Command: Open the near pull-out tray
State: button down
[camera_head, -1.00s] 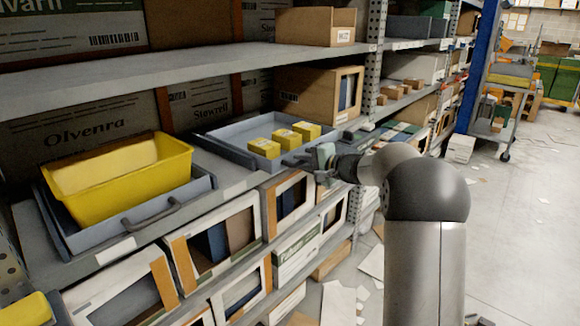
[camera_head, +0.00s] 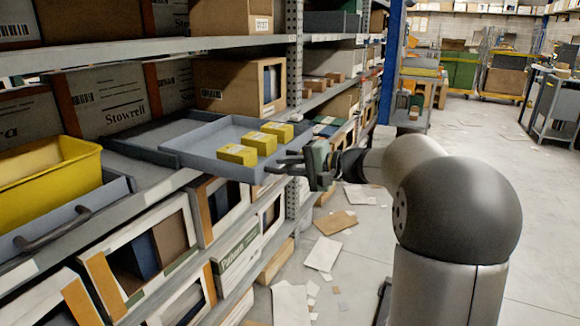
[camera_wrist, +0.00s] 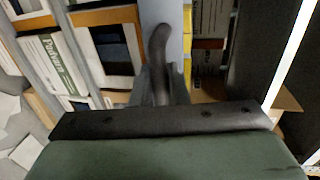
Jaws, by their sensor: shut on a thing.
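A blue-grey pull-out tray (camera_head: 220,165) holding three yellow boxes (camera_head: 256,144) is drawn out past the shelf edge, with its grey base (camera_head: 165,133) showing behind it. My gripper (camera_head: 290,166) is at the front of this tray, shut on its dark handle (camera_wrist: 158,45). The wrist view shows the handle running between the fingers (camera_wrist: 158,88); the tray's grey front lies beyond it. A second blue-grey tray (camera_head: 105,198) with a yellow bin (camera_head: 45,180) stands on the same shelf at the left. Its dark bar handle (camera_head: 52,230) is free.
White and orange framed boxes (camera_head: 150,250) fill the shelf below. A perforated rack post (camera_head: 294,70) stands just beyond the pulled-out tray. Papers (camera_head: 323,254) lie on the aisle floor. The aisle at the right is largely open, with carts farther back.

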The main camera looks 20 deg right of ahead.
jog(key=c, duration=1.5)
grip_release()
jog(key=p+v, duration=0.3)
jog(key=v, duration=1.4)
jog(key=shift+s+d, duration=0.1)
jog(key=shift+s, duration=0.05)
